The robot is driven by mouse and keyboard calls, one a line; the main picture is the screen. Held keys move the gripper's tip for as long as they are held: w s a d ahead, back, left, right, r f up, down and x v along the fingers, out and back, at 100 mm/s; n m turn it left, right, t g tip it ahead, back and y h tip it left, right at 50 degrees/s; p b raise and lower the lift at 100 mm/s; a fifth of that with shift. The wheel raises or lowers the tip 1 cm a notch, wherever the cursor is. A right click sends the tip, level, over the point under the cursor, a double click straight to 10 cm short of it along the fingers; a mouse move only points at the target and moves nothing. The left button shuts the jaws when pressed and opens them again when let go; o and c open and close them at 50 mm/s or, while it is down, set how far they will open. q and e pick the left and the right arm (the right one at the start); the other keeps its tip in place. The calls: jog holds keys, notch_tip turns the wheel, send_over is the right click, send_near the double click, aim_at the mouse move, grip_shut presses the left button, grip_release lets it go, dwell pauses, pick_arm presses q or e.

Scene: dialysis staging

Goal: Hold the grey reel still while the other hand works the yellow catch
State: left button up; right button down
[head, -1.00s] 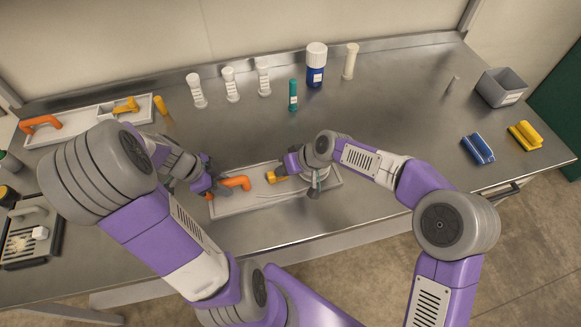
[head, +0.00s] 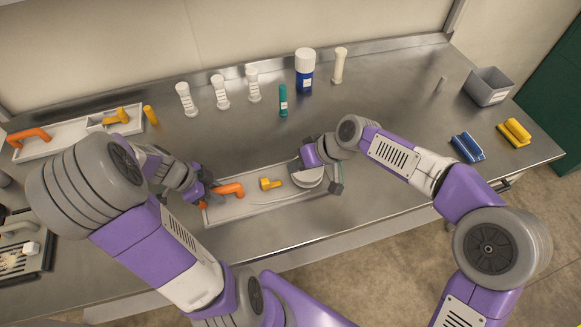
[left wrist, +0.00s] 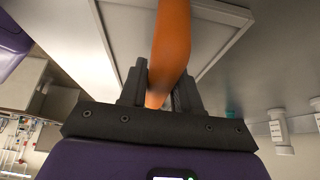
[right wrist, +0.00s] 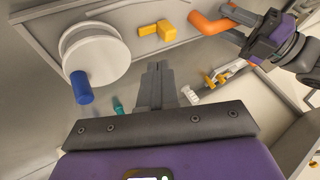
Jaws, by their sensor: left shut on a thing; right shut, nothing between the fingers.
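The grey reel (right wrist: 95,55), a pale round disc with a blue knob (right wrist: 80,87), sits at the right end of the near tray (head: 240,210), partly hidden by my right arm in the head view. The yellow catch (head: 270,183) is a small angled piece left of it; it also shows in the right wrist view (right wrist: 155,30). My left gripper (left wrist: 162,88) is shut on the orange handle (head: 230,189) at the tray's left, apart from the reel. My right gripper (right wrist: 157,68) is shut and empty, near the reel and apart from the catch.
A second tray (head: 65,145) with an orange handle and yellow piece lies at the back left. White bottles (head: 221,92), a teal vial (head: 283,100) and a blue bottle (head: 305,72) stand behind. A grey bin (head: 488,87) is far right.

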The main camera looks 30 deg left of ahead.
dwell(0.3)
pick_arm(q)
jog(key=o, duration=1.3)
jog(key=shift+r+p, duration=2.5)
jog(key=shift+r, duration=1.5)
